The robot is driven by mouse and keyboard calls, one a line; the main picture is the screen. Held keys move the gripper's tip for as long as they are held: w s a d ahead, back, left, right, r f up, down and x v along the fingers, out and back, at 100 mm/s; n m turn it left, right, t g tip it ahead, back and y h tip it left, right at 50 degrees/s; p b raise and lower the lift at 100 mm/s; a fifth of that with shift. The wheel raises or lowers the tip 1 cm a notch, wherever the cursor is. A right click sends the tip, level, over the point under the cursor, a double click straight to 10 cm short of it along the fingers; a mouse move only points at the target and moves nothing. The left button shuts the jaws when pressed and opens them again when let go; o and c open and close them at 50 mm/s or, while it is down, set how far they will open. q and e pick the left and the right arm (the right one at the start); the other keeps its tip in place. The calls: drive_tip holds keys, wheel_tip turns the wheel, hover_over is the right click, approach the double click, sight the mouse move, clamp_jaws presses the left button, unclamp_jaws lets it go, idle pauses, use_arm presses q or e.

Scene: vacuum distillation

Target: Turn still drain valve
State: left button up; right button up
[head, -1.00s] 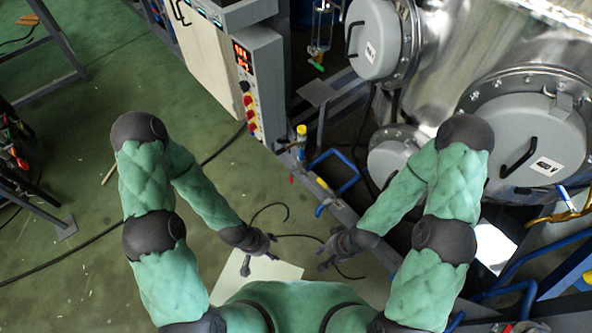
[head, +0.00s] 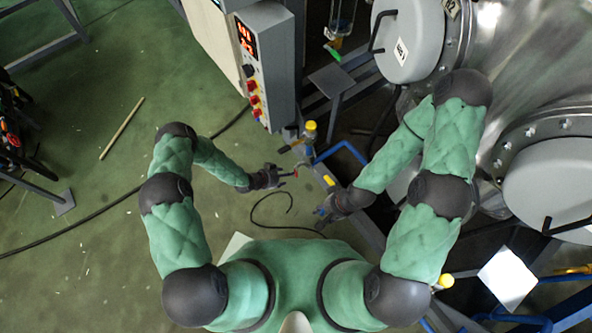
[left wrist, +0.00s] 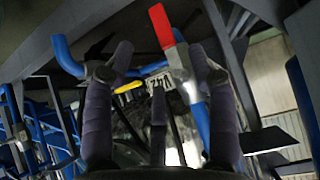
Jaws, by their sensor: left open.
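The drain valve shows in the left wrist view as a red lever handle (left wrist: 161,27) on a silver metal body (left wrist: 182,72). My left gripper (left wrist: 160,68) is open, with its two dark fingers on either side of the valve in that view. I cannot tell whether they touch it. In the head view my left gripper (head: 284,173) is beside a small red spot (head: 295,173) that seems to be the same handle. My right gripper (head: 322,212) hangs low, apart from the valve, near the metal frame. Its fingers are too small and dark to read.
A grey control box (head: 263,65) with a red display stands above the valve. Blue pipes (head: 345,150) and a yellow-capped part (head: 310,130) are close to it. The large steel vessel (head: 530,60) fills the right side. Green floor (head: 120,220) is open at left.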

sight(296, 174)
use_arm(q)
drive_tip(key=b+x, duration=0.3)
drive_tip(key=x, duration=0.5)
drive_tip(key=shift+d+f, duration=0.15)
drive_tip(key=shift+f, duration=0.05)
drive_tip(key=shift+w+d+f+b, duration=0.4)
drive_tip(key=shift+b, duration=0.1)
clamp_jaws()
